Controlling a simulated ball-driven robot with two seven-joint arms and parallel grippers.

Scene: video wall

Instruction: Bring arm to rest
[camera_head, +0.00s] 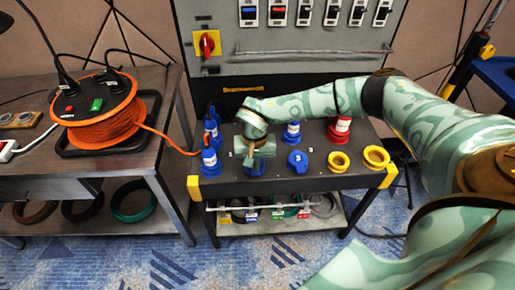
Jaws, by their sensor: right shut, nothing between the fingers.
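My right arm (300,103), in a green patterned cover, reaches in from the right across the dark connector table. The gripper is shut with nothing held. I cannot tell whether it touches that connector. My left gripper is not in view.
Blue connectors (210,162), a red connector (340,130) and yellow rings (339,162) stand on the connector table (310,180). A switch panel (290,35) rises behind it. A metal bench with an orange cable reel (100,125) is at left; an orange cable runs to the connectors.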

